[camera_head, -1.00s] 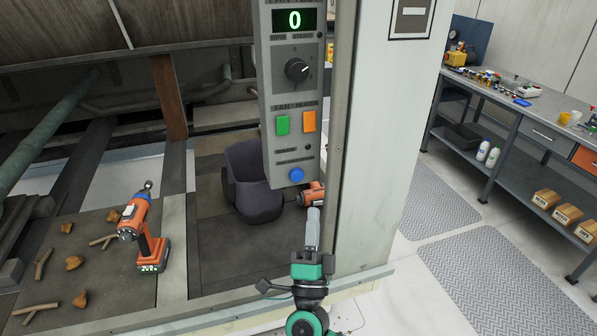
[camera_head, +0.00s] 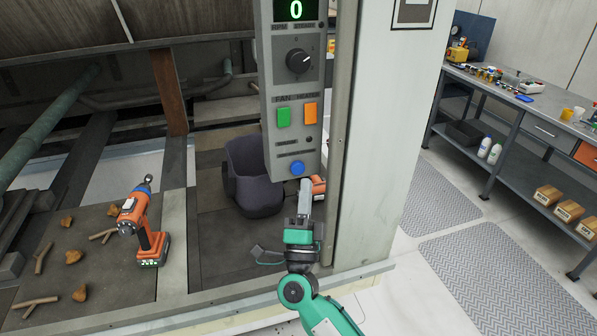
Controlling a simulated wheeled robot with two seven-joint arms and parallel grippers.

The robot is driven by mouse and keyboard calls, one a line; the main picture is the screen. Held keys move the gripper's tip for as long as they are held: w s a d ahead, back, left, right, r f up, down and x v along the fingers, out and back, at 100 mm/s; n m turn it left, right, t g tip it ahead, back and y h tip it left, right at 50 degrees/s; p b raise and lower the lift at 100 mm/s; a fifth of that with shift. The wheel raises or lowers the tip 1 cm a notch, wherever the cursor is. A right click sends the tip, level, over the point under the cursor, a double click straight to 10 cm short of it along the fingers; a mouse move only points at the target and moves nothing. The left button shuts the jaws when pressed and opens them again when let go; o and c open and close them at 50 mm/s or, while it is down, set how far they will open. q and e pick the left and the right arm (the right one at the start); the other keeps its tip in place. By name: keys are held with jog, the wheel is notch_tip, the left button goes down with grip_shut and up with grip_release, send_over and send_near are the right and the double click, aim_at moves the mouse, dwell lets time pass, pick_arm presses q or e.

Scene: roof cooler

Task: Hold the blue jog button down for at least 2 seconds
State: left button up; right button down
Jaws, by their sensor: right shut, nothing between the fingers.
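The blue jog button (camera_head: 297,168) is a round button at the bottom of the grey control panel (camera_head: 283,149), and it is in full view. My right gripper (camera_head: 305,184) is shut and empty. Its fingertips are just below and slightly right of the blue button in the picture. I cannot tell whether they touch the panel, and they do not cover the button's face. My left gripper is not in view.
The panel also bears a green button (camera_head: 284,116), an orange button (camera_head: 310,113), a black knob (camera_head: 299,61) and a display reading 0 (camera_head: 296,9). An orange drill (camera_head: 141,226) stands at left. A dark bin (camera_head: 249,180) stands behind the panel. A white post (camera_head: 388,140) rises at right.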

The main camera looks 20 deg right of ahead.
aim_at(301, 164)
jog(key=shift+w, duration=1.35)
dwell(1.1)
jog(key=shift+w, duration=0.4)
jog(key=shift+w+b, duration=0.35)
jog(key=shift+w, duration=0.1)
dwell(0.5)
jog(key=shift+s, duration=0.15)
dwell(3.2)
jog(key=shift+s, duration=0.75)
jog(key=shift+p, duration=0.3)
